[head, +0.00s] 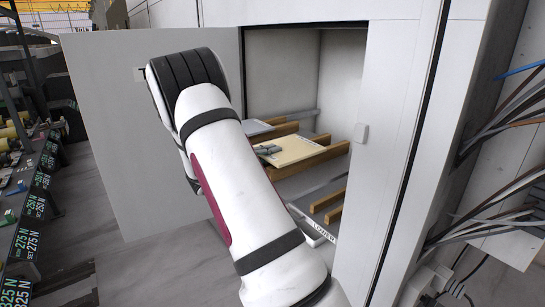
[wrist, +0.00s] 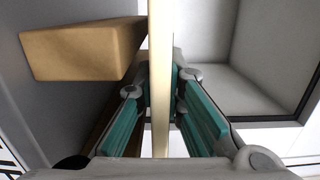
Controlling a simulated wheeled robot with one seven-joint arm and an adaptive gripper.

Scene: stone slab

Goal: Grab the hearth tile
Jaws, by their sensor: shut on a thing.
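The hearth tile (head: 297,151) is a thin cream slab inside the open cabinet in the head view, lying across wooden bars. The grey tips of my gripper (head: 268,149) are at its left part, while my white arm hides the rest of the gripper. In the wrist view the tile (wrist: 160,40) appears edge-on as a narrow pale strip. It runs between the teal-padded fingers of my gripper (wrist: 163,88), which are shut on it from both sides.
Wooden bars (head: 328,200) lie lower in the cabinet, and a wooden block (wrist: 80,50) is close beside the tile. A grey slab (head: 257,127) lies behind it. The open door (head: 110,120) is at left; loose cables (head: 500,215) hang at right.

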